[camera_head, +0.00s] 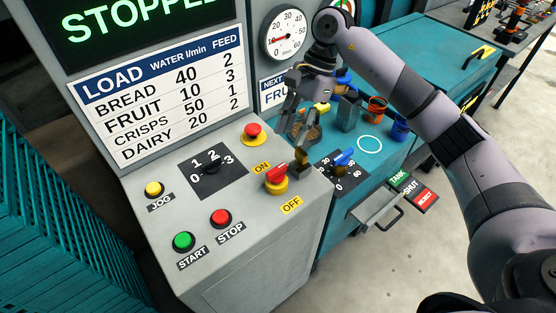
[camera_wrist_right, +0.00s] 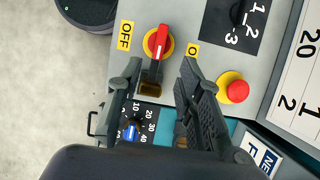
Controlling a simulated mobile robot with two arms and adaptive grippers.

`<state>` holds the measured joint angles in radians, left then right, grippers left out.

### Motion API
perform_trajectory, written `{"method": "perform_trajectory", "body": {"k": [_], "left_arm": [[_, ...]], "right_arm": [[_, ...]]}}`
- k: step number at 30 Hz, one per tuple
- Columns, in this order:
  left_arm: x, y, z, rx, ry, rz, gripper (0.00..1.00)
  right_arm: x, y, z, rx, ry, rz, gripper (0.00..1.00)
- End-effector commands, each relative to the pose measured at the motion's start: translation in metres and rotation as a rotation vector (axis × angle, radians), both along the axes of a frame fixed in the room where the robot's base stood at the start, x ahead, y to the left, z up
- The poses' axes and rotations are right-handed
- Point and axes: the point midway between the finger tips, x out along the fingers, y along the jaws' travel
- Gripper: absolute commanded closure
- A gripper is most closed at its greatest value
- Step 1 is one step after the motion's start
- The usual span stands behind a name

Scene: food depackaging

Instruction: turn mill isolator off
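The mill isolator (camera_head: 277,178) is a red handle on a yellow round base, on the sloping grey panel. It stands between the yellow ON label (camera_head: 262,168) and OFF label (camera_head: 291,205). In the right wrist view the isolator (camera_wrist_right: 158,42) has OFF to its left and ON to its right. Its handle lies crosswise to the line between these labels. My right gripper (camera_head: 296,148) is just beyond the isolator in the head view. In the wrist view its fingers (camera_wrist_right: 159,75) are apart, with no visible hold on the handle. My left gripper is not in view.
A red button on yellow (camera_head: 253,132), a numbered selector (camera_head: 211,166) and START (camera_head: 184,241), STOP (camera_head: 221,218) and JOG (camera_head: 153,188) buttons share the panel. A blue-knobbed dial (camera_head: 344,158) sits beside it. The screen (camera_head: 140,20) reads STOPPED.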

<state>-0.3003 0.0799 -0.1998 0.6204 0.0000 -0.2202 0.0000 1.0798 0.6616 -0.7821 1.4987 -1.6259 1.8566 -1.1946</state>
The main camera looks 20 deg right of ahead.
Motion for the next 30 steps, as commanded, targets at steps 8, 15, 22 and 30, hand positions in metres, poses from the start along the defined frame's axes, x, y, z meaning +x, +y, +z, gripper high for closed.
{"method": "perform_trajectory", "body": {"k": [8,15,22,30], "left_arm": [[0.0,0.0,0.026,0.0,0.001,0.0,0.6],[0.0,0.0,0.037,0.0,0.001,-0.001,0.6],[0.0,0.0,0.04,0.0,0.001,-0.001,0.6],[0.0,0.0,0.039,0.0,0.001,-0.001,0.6]], "right_arm": [[-0.009,0.023,-0.054,0.001,0.005,0.0,0.67],[-0.013,0.036,-0.088,0.002,0.002,-0.001,0.67],[-0.014,0.04,-0.1,0.002,0.0,0.0,0.67],[-0.014,0.04,-0.1,0.001,-0.001,0.0,0.71]]}}
